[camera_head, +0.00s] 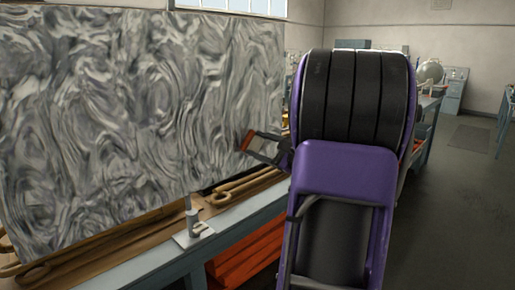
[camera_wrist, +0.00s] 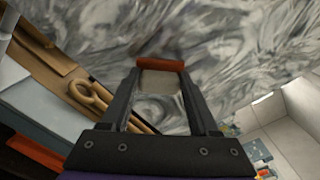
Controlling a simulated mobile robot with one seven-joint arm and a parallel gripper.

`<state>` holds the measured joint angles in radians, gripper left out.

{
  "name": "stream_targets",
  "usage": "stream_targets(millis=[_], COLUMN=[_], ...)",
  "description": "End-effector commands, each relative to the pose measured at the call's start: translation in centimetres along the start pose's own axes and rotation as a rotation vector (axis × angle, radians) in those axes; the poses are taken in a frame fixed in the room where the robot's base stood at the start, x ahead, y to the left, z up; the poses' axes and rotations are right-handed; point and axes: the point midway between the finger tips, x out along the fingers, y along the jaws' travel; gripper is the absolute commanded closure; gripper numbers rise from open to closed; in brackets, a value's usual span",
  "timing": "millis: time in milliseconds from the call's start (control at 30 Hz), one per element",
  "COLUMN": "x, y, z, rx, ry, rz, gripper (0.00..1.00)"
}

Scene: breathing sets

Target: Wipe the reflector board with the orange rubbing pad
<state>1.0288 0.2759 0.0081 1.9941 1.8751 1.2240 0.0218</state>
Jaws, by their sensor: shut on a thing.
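The reflector board (camera_head: 140,110) is a large upright panel with a grey, swirled, streaky surface, filling the left half of the head view. It also fills the upper part of the wrist view (camera_wrist: 235,60). My gripper (camera_head: 252,143) is at the board's right part, low on its face. In the wrist view my gripper (camera_wrist: 161,72) is shut on the orange rubbing pad (camera_wrist: 160,63), which sits across the fingertips, facing the board. The pad (camera_head: 247,140) shows as a small orange edge in the head view. I cannot tell whether it touches the board.
The board stands on a grey workbench (camera_head: 165,262) with brown wooden tools (camera_head: 120,238) along its base and a small metal stand (camera_head: 194,228) in front. Orange-red items (camera_head: 240,258) lie beneath the bench. My arm hides the middle right. Open floor (camera_head: 450,210) lies at right.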

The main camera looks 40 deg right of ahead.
Motion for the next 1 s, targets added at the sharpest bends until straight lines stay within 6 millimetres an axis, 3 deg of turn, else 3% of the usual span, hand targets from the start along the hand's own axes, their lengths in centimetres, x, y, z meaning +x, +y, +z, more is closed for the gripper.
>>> stream_targets(millis=[1000], x=[0.2], y=[4.9], z=[4.9], rx=[-0.003], ry=[-0.005], rz=[0.003], gripper=[1.0])
